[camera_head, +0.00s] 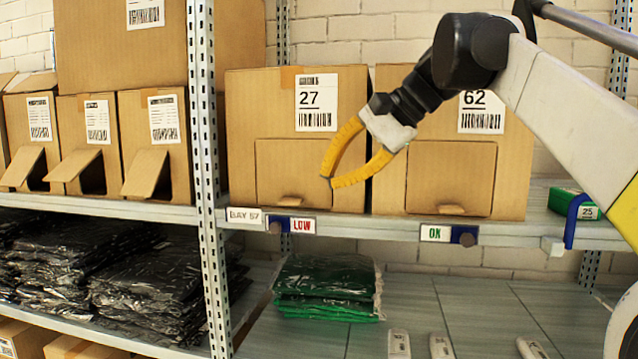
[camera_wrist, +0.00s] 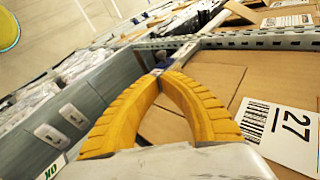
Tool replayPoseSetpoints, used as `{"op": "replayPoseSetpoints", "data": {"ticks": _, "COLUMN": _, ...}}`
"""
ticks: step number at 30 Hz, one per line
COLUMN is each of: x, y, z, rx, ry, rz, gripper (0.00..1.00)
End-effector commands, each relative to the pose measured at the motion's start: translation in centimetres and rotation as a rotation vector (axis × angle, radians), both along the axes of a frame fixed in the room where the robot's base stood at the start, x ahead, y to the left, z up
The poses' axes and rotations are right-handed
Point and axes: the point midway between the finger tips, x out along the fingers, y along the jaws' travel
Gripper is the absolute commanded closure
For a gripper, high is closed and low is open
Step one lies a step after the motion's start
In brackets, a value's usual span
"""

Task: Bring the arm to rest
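My gripper (camera_head: 329,181) is in front of the box marked 27 (camera_head: 243,105), at the upper middle of the head view. Its yellow fingers curve together and their tips meet or nearly meet, with nothing seen between them. My arm reaches in from the upper right, and the gripper points down and left. In the wrist view my gripper (camera_wrist: 160,76) shows the same closed loop, with the box marked 27 (camera_wrist: 225,78) behind and to the right.
The box marked 62 (camera_head: 520,165) stands right of box 27 on the upper shelf (camera_head: 385,228). A LOW tag (camera_head: 303,226) and an OK tag (camera_head: 434,233) hang on its edge. Green bagged garments (camera_head: 325,280) lie below. A metal post (camera_head: 207,150) stands left.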

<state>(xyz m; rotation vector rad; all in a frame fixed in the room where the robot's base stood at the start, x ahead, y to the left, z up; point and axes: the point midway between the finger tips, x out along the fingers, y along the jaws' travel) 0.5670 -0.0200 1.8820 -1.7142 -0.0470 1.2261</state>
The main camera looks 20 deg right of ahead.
Motion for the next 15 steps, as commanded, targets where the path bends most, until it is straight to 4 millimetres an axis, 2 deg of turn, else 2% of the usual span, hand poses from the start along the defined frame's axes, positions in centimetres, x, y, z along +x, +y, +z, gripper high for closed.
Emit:
{"op": "replayPoseSetpoints", "data": {"ticks": 8, "x": 0.0, "y": 0.0, "z": 0.0, "rx": 0.000, "ry": 0.000, "rz": 0.000, "gripper": 1.00}}
{"op": "replayPoseSetpoints", "data": {"ticks": 10, "x": -0.1, "y": 0.1, "z": -0.6, "rx": -0.006, "ry": 0.000, "rz": 0.003, "gripper": 1.00}}
{"op": "replayPoseSetpoints", "data": {"ticks": 13, "x": -0.6, "y": 0.5, "z": -3.6, "rx": -0.036, "ry": -0.005, "rz": 0.015, "gripper": 1.00}}
{"op": "replayPoseSetpoints", "data": {"ticks": 14, "x": -0.9, "y": 0.6, "z": -5.2, "rx": -0.053, "ry": -0.007, "rz": 0.022, "gripper": 1.00}}
{"op": "replayPoseSetpoints", "data": {"ticks": 15, "x": -1.3, "y": 0.9, "z": -7.6, "rx": -0.080, "ry": -0.011, "rz": 0.031, "gripper": 1.00}}
